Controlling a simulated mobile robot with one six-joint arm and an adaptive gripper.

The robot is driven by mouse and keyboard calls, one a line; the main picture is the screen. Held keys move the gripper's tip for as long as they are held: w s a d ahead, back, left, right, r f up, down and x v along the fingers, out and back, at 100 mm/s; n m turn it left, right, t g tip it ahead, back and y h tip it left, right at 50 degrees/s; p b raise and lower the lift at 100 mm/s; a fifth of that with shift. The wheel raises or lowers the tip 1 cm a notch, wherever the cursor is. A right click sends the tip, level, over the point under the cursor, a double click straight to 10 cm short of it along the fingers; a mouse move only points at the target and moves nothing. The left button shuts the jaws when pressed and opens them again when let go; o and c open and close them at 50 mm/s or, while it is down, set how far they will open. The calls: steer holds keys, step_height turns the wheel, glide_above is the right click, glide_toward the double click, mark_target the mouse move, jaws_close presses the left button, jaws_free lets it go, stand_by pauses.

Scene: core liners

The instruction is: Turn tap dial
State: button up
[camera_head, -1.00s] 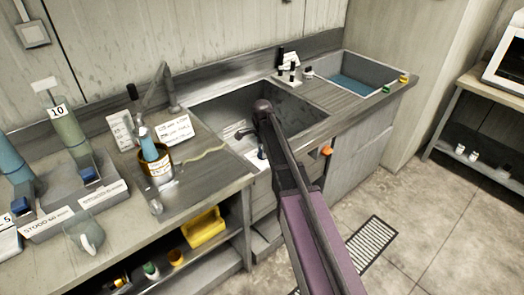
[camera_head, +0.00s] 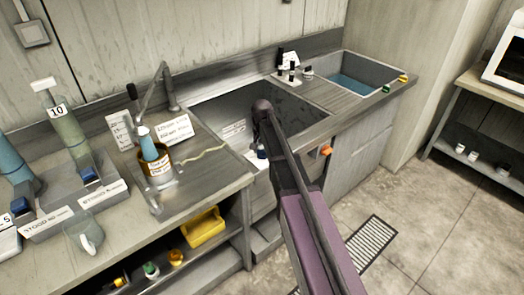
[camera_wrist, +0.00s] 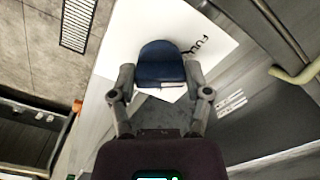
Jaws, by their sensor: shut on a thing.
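In the wrist view a dark blue rounded dial (camera_wrist: 160,62) sits between the two fingers of my gripper (camera_wrist: 158,80). The fingers are shut on its sides. A white card (camera_wrist: 118,48) with "FULL" lettering, partly cut off, lies behind the dial. In the head view my arm reaches to the front of the sink, and its rounded end hides the fingers. Only a small dark blue and white patch (camera_head: 260,156) shows beside the arm there, at the sink's front edge.
The metal sink (camera_head: 215,112) lies behind my arm. A yellow bin (camera_head: 204,227) is on the shelf below. Floor at right is open around a grate (camera_head: 368,245).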

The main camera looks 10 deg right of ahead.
steer(key=shift+s+n, duration=0.15)
steer(key=shift+n, duration=1.45)
steer(key=o, duration=1.2)
steer(key=shift+c, duration=0.2)
steer(key=shift+m, duration=0.5)
